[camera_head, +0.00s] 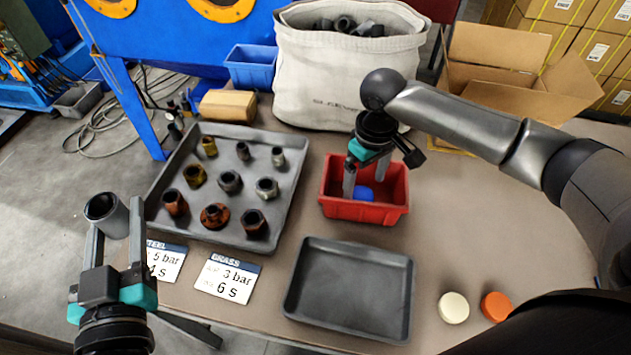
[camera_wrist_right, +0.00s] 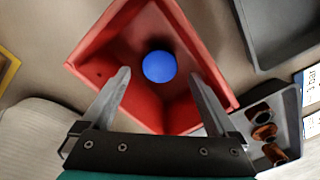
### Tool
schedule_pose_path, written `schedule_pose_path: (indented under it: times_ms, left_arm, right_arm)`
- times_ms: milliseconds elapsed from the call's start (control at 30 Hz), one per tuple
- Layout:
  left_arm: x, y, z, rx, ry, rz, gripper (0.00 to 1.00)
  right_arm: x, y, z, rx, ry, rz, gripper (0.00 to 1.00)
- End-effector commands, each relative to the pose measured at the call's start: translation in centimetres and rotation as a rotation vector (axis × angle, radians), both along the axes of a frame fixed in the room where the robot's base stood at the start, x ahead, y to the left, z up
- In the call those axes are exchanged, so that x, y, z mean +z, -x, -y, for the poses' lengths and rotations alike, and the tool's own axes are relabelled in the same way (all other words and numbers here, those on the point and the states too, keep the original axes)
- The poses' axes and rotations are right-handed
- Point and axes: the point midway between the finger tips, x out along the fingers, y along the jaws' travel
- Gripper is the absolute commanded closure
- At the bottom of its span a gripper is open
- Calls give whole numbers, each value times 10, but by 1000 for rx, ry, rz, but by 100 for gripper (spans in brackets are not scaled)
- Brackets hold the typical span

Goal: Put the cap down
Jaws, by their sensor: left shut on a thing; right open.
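A blue round cap (camera_head: 364,193) lies in the red bin (camera_head: 340,209); it also shows in the right wrist view (camera_wrist_right: 159,67). My right gripper (camera_head: 366,180) is open and reaches down over the bin. In the wrist view its fingers (camera_wrist_right: 160,90) are spread on either side below the cap, which looks clear of both fingers. My left gripper (camera_head: 115,215) is shut on a grey metal fitting (camera_head: 107,212), held up at the front left. A cream cap (camera_head: 453,307) and an orange cap (camera_head: 497,306) lie on the table at the front right.
A grey tray (camera_head: 290,175) with several fittings stands left of the bin. An empty dark tray (camera_head: 349,325) is in front of it. Two printed cards (camera_head: 228,279) lie at the left. A white sack (camera_head: 340,75) stands behind. Table right of the bin is clear.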

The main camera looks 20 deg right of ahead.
Motion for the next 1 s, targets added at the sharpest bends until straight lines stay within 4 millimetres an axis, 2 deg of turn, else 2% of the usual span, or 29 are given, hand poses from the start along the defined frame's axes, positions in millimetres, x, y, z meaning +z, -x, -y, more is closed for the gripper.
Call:
schedule_pose_path:
  times_ms: [33,200,400,567,1000]
  left_arm:
    - [10,0,0,-1,0,3,100]
    - [22,0,0,-1,0,3,100]
    - [30,0,0,-1,0,3,100]
    - [31,0,0,-1,0,3,100]
    - [31,0,0,-1,0,3,100]
  right_arm:
    - [17,-1,0,1,0,4,6]
    - [53,-1,0,1,0,3,6]
    - [78,0,0,0,0,1,6]
    - [84,0,0,-1,1,-1,6]
    - [83,0,0,0,0,-1,6]
